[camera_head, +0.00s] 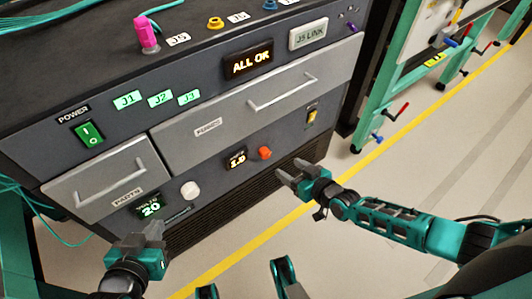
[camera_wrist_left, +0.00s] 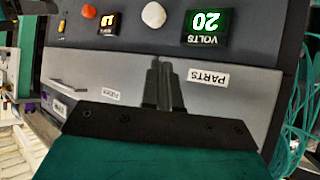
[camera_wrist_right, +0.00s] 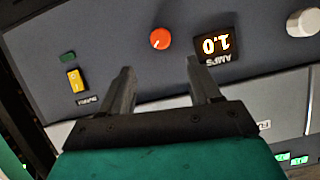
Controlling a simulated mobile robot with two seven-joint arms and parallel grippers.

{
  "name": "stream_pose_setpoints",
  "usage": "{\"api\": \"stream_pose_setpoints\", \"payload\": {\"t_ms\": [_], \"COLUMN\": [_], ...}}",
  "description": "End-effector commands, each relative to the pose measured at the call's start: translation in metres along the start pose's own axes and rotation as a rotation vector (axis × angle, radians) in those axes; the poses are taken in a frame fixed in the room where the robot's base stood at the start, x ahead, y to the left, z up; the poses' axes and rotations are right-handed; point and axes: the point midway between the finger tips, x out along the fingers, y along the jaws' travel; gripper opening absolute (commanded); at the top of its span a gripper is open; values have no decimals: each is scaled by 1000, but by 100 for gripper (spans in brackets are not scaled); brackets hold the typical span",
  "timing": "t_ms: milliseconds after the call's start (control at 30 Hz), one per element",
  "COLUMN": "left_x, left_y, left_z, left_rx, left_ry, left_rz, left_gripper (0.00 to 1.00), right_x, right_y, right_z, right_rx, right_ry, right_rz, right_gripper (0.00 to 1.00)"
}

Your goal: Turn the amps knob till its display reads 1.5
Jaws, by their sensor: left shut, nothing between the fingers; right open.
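The amps knob (camera_head: 265,153) is a red-orange round knob on the lower front of the dark cabinet, just right of the amps display (camera_head: 236,160). The display reads 1.0 in the right wrist view (camera_wrist_right: 214,46), where the knob (camera_wrist_right: 160,39) shows beyond the fingertips. My right gripper (camera_head: 284,168) is open and empty, apart from the knob, to its lower right in the head view. My left gripper (camera_head: 150,234) is shut and empty, below the volts display (camera_head: 150,207), which reads 20.
A white knob (camera_head: 190,190) sits between the two displays. Drawers with bar handles, PARTS (camera_head: 90,186) and a wider one (camera_head: 220,125), are closed above. A yellow switch (camera_head: 311,117) is right of the amps knob. Open floor (camera_head: 400,165) lies to the right.

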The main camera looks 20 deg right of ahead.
Motion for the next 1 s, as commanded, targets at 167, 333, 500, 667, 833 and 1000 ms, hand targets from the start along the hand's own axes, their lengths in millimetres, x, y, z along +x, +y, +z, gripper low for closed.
{"api": "stream_pose_setpoints", "payload": {"t_ms": [167,333,500,667,833,1000], "left_x": [11,18,25,27,27,27], "left_y": [1,5,12,17,16,16], "left_z": [24,32,29,26,23,22], "left_rx": [0,-4,-13,-17,-16,-15], "left_ry": [-21,-27,-14,-7,-3,-1], "left_rz": [6,20,35,45,46,44], "left_gripper": [0,0,0,0,0,0], "right_x": [39,76,101,113,116,115], "right_y": [0,0,-1,-1,-2,-2], "right_z": [3,4,3,1,0,-1], "right_rx": [-1,-1,-1,-1,0,0], "right_ry": [3,3,1,0,0,0], "right_rz": [-2,-1,-2,-2,-2,-2], "right_gripper": [63,63,63,63,63,63]}}
